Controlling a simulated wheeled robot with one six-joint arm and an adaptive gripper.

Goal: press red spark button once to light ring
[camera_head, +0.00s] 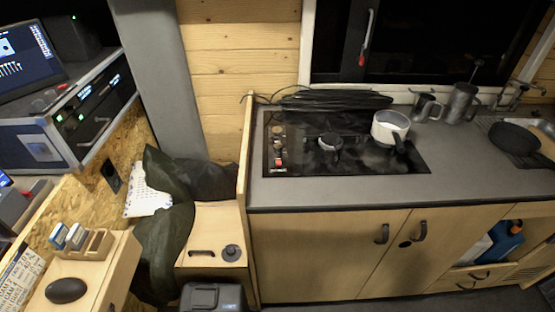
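The black glass hob (300,160) is set in the grey worktop below the window. A small red button (278,162) shows at the hob's left edge, near the front. Several small knobs stand in a column just behind it. The round burner ring (330,142) is near the hob's middle, bare, and I see no flame on it. A pale pot (390,128) with a dark handle stands on the hob's right part. My gripper is not in this view, so its place relative to the button is not shown.
A wooden partition (245,190) rises left of the worktop. Dark cables (335,99) lie along the back. Metal mugs (460,103) and a black pan (514,138) stand at the right. A dark green cloth (165,235) drapes over the wooden box at the left.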

